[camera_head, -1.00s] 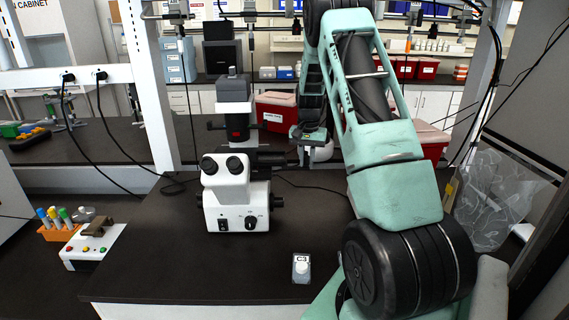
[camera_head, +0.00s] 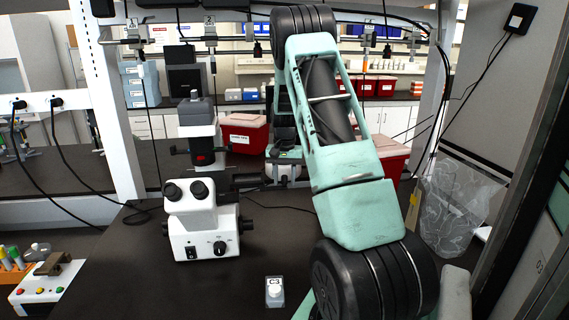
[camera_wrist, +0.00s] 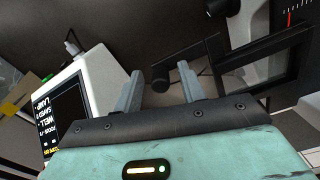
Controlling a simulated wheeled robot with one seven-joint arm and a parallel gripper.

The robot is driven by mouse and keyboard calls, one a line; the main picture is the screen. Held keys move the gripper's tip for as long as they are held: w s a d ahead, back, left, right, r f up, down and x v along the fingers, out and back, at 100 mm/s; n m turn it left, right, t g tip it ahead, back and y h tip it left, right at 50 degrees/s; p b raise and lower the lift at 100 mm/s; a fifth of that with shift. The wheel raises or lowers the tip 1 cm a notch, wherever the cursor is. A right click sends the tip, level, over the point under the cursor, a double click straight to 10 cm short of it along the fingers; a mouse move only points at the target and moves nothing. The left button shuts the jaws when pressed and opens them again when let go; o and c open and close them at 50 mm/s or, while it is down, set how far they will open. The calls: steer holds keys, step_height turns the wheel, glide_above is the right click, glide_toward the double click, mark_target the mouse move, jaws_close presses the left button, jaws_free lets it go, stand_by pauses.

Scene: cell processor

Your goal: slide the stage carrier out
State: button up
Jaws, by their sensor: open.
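The white microscope (camera_head: 205,228) stands on the dark bench left of my arm in the head view. In the wrist view, a black frame (camera_wrist: 292,75) with a large opening, seemingly the stage carrier, lies ahead and to the right of my gripper (camera_wrist: 160,88). In the head view, my gripper (camera_head: 284,172) is small, right of the microscope and partly hidden by my arm.
A white device with a dark text screen (camera_wrist: 68,115) stands close on the wrist view's left. A small C3 container (camera_head: 274,292) sits at the bench front. A button box (camera_head: 45,290) is at far left, and a clear plastic bag (camera_head: 455,205) hangs at right.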

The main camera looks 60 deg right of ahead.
step_height(320, 180, up, 17)
steer(key=b, duration=0.4)
stand_by(0.6)
